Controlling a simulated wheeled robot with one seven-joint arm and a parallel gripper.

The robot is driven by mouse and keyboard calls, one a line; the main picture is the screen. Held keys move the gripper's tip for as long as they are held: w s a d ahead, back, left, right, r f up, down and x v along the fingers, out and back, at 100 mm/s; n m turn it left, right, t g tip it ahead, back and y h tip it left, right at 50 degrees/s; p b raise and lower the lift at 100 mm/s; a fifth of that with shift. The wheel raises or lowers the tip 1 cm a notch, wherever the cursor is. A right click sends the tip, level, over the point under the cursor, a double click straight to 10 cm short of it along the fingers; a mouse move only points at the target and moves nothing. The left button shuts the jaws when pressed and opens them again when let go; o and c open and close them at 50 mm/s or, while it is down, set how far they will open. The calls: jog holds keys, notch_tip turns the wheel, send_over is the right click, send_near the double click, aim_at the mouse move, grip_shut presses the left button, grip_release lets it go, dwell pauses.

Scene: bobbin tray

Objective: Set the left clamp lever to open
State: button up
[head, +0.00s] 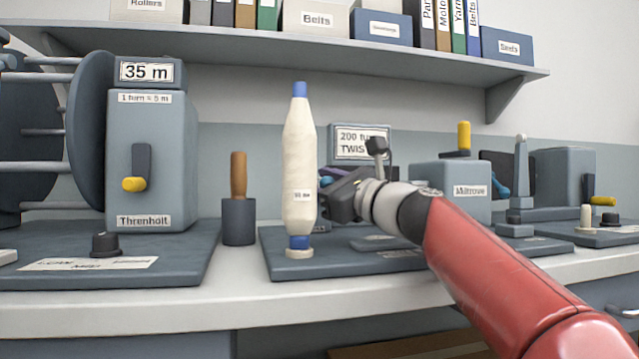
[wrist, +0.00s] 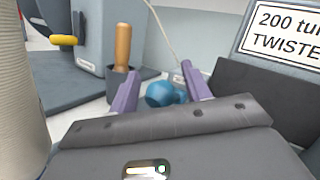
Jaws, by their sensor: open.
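My gripper (head: 330,186) is behind and right of the yarn bobbin (head: 299,165), in front of the sign reading "200 tu… TWIS…" (head: 358,143). In the wrist view its two purple fingers (wrist: 161,72) are apart. A rounded blue part (wrist: 164,94) shows between them, possibly the knob of the left clamp lever; I cannot tell whether they touch it. The lever's arm and position are hidden by my gripper and the bobbin.
The tall bobbin stands upright at the front left of the grey base plate (head: 335,268), close to my gripper. A wooden-handled tool in a dark cup (head: 239,221) and the Threnholt reel machine (head: 151,160) stand to the left. A shelf (head: 250,42) with boxes hangs above.

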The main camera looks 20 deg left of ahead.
jog(key=shift+d, duration=0.1)
jog(key=b+v, duration=0.2)
jog(key=v, duration=0.5)
jog(key=shift+s+d+f, duration=0.1)
jog(key=shift+s+d, duration=0.1)
jog(key=shift+d, duration=0.05)
